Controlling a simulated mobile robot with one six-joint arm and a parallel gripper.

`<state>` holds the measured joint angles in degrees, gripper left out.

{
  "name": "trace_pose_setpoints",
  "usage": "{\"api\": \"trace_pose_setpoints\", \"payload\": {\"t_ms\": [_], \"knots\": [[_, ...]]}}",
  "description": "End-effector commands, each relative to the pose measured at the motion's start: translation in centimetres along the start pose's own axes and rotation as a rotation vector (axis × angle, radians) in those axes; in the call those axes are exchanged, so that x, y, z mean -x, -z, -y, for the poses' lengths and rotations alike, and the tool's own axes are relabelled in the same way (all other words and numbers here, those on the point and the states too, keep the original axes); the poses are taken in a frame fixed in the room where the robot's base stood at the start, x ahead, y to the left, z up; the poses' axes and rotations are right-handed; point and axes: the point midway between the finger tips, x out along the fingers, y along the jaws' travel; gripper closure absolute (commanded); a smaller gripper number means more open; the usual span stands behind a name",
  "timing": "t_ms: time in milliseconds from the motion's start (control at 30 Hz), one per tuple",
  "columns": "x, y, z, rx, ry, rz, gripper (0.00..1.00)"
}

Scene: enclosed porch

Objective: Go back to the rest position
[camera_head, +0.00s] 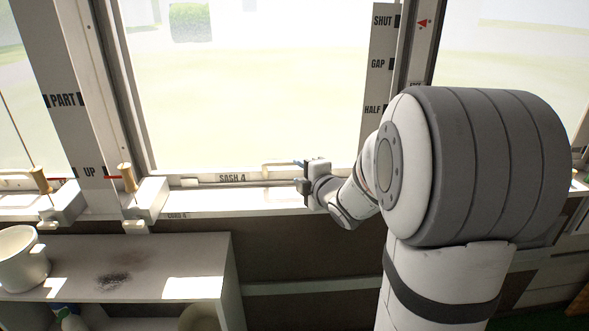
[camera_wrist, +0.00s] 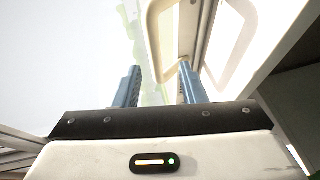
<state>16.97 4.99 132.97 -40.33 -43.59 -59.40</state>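My gripper (camera_head: 297,174) is at the window sill in the head view, its blue fingers pointing left. The fingers are apart, with nothing seen clamped between them; the wrist view shows the same gap (camera_wrist: 158,78). A cream loop handle (camera_head: 275,164) on the lower rail of the sash marked SASH 4 (camera_head: 235,178) lies just left of the fingers. In the wrist view the handle (camera_wrist: 152,42) is beyond the fingertips, and the right fingertip overlaps its near end. I cannot tell whether they touch. My arm reaches in from the right.
A low shelf (camera_head: 205,268) at the lower left bears a white bucket (camera_head: 22,262) and a dark stain. Cords with wooden pulls (camera_head: 125,172) hang by white blocks on the sill. A post (camera_head: 380,80) is marked SHUT, GAP and HALF.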

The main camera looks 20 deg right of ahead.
Motion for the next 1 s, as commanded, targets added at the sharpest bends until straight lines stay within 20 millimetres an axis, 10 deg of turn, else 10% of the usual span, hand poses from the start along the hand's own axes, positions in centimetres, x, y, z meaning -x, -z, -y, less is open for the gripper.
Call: {"api": "trace_pose_setpoints", "payload": {"t_ms": [667,1000], "knots": [[1.5,0.0,-1.1,-0.083,0.051,0.063,0.62],[10.5,1.7,-2.5,-0.692,0.341,0.470,0.62]]}}
